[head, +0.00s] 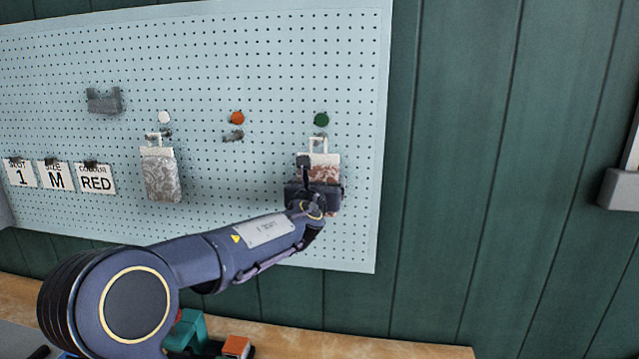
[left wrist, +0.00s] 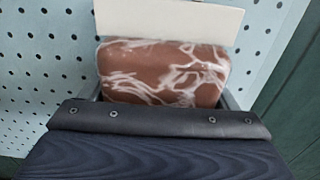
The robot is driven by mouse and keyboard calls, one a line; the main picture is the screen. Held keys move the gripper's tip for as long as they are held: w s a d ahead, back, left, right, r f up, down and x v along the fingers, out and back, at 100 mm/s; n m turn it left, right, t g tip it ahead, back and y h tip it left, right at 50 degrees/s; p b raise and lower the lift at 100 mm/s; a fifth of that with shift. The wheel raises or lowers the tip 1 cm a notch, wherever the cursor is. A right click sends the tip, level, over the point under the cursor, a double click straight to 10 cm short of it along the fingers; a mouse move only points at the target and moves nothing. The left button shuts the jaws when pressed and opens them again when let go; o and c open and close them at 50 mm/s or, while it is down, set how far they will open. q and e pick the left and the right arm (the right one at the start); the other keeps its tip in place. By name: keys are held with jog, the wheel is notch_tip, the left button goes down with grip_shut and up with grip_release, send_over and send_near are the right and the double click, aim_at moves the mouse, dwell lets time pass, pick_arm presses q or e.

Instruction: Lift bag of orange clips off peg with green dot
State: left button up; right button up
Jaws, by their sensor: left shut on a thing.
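The bag of orange clips (head: 327,172) hangs below the green dot (head: 321,119) on the pegboard, with a white header and a white hanging loop at the peg (head: 318,137). Its contents look brownish orange with white glare. My left gripper (head: 318,190) is shut on the bag, over its middle and lower part. In the left wrist view the bag (left wrist: 165,72) sits between the fingers, its white header (left wrist: 170,18) above. The loop and peg are outside that view. My right gripper is not in view.
A bag of grey-white contents (head: 162,176) hangs under the white dot (head: 164,118). The peg (head: 233,136) under the orange dot (head: 237,118) is empty. Cards (head: 95,179) and a grey bracket (head: 104,101) are at left. Coloured items (head: 190,333) lie on the wooden bench (head: 300,339).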

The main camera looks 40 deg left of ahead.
pick_arm(q)
jog(key=shift+r+p, duration=0.55)
jog(key=shift+r, duration=0.25)
jog(key=b+v, duration=0.1)
jog(key=v, duration=0.7)
dwell(0.5)
